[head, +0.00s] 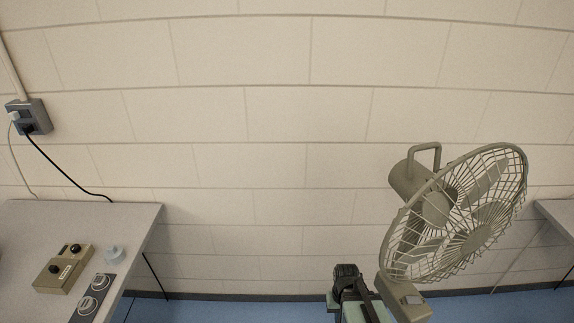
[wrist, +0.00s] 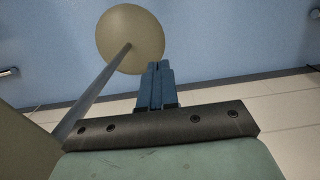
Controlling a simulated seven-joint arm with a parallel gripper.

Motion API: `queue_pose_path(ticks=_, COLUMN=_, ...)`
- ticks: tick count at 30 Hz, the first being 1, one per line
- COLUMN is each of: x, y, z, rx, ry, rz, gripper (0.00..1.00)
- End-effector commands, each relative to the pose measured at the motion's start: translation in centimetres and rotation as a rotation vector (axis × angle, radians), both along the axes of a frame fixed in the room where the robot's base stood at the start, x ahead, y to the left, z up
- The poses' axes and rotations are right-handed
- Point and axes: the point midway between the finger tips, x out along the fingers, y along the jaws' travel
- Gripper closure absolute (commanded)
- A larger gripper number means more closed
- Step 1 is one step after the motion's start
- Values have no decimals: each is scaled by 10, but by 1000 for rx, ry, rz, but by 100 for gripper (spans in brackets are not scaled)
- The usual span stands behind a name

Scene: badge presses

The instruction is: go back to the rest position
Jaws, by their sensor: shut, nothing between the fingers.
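My gripper (wrist: 158,66) shows in the wrist view with its two blue fingers together and nothing between them. It points over the blue floor, apart from any table. In the wrist view the fingers appear beside the round beige base (wrist: 130,38) and thin pole of a stand; I cannot tell the distance between them. In the head view a dark and pale green part of my arm shows at the bottom, just left of the fan; the fingers cannot be made out there.
A beige caged fan (head: 455,215) stands right of my arm, close by in the picture. A grey table (head: 60,222) at left bears a control box (head: 64,270), a panel with round dials (head: 92,299) and a pale round piece (head: 114,254). Another table (head: 558,213) is at right.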

Motion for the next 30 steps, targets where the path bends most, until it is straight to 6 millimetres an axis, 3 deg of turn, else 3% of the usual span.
queue_pose_path(ticks=9, x=-72, y=0, z=-63, rx=0, ry=155, rz=-1, gripper=100)
queue_pose_path(ticks=18, x=-150, y=0, z=-112, rx=0, ry=304, rz=-2, gripper=100)
queue_pose_path(ticks=24, x=-203, y=0, z=-137, rx=1, ry=400, rz=-3, gripper=100)
queue_pose_path(ticks=30, x=-242, y=0, z=-152, rx=1, ry=468, rz=-3, gripper=100)
